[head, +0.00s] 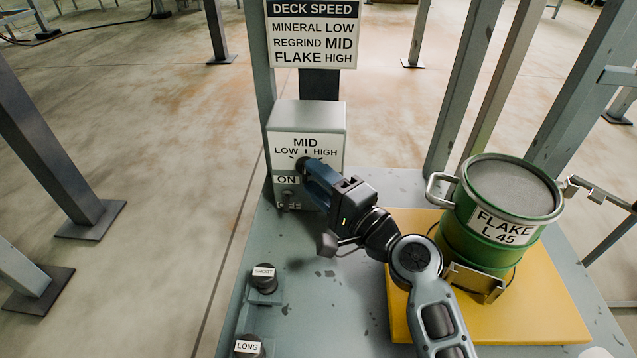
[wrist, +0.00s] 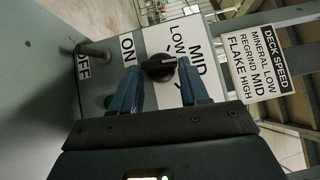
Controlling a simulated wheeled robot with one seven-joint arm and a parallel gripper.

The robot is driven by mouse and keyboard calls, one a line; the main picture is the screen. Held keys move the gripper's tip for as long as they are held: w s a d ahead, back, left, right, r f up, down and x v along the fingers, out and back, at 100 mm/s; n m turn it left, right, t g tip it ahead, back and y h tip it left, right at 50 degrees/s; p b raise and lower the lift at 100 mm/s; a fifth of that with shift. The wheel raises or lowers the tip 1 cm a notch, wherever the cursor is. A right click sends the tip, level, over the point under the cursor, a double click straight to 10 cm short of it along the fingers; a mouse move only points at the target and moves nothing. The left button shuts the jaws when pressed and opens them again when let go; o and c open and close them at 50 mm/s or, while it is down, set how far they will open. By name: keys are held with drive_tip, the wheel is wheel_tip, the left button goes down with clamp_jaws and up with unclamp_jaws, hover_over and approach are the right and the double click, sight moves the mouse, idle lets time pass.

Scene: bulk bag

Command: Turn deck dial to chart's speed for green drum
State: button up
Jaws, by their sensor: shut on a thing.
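The deck speed chart (head: 312,35) reads MINERAL LOW, REGRIND MID, FLAKE HIGH; it also shows in the wrist view (wrist: 258,65). The green drum (head: 480,245), labelled FLAKE L-45, stands on a yellow deck (head: 540,318) at the right. The grey control box (head: 310,116) carries LOW, MID and HIGH marks. My gripper (head: 308,168) reaches its front face from the lower right. In the wrist view, the black dial (wrist: 159,68) sits between the blue fingers of my gripper (wrist: 160,80), which is shut on it. HIGH is hidden there by a finger. I cannot tell the dial's exact setting.
An ON/OFF switch (head: 287,195) sits just below the dial on the box; its lever (wrist: 95,50) shows in the wrist view. Knobs labelled SHORT (head: 264,280) and LONG (head: 248,347) stand at the lower left. Grey posts (head: 462,85) rise behind the drum.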

drive_tip(key=shift+f, duration=0.1)
drive_tip(key=o, duration=1.1)
drive_tip(key=shift+c, duration=0.2)
